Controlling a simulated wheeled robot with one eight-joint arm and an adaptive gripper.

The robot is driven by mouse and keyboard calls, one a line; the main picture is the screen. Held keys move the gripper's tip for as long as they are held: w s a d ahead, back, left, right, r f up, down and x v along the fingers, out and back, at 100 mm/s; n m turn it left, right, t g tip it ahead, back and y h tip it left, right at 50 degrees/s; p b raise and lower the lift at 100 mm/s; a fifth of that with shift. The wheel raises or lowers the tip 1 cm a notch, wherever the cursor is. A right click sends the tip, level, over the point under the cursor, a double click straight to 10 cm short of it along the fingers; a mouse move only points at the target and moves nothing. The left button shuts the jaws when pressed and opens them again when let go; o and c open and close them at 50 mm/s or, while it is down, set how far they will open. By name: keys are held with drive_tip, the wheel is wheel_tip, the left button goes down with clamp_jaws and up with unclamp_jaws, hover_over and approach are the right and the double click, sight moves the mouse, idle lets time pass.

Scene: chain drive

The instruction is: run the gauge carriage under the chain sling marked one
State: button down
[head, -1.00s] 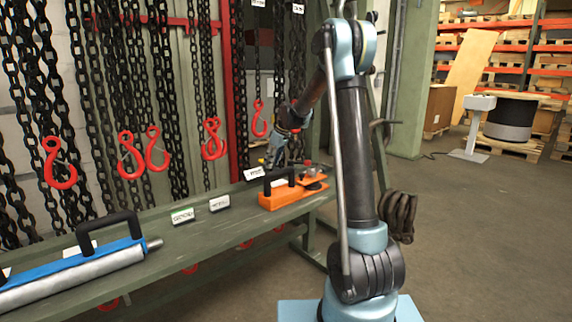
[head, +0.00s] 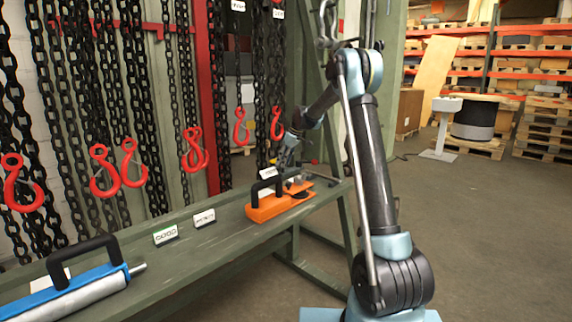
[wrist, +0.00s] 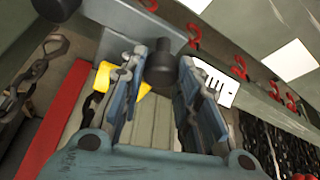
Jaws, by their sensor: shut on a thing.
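In the head view my gripper (head: 285,163) is low over the far end of the green bench, behind an orange block with a black handle (head: 262,210). In the wrist view its two blue-grey fingers (wrist: 160,80) are shut on a black knob (wrist: 160,68). What the knob belongs to is mostly hidden; it may be the gauge carriage. A grey bar (wrist: 138,38) and a yellow patch (wrist: 122,82) show beside it. Chain slings with red hooks (head: 240,127) hang above the bench. White tags (head: 278,13) at the top are too small to read.
White cards (head: 165,235) stand along the green bench (head: 200,255). A blue tool with a silver roller (head: 75,295) lies at the near left. More hooks (head: 195,150) hang close behind the bench. The floor to the right (head: 480,240) is open.

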drive_tip(key=c, duration=1.2)
unclamp_jaws()
drive_tip(key=v, duration=1.2)
drive_tip(key=shift+w+f, duration=0.1)
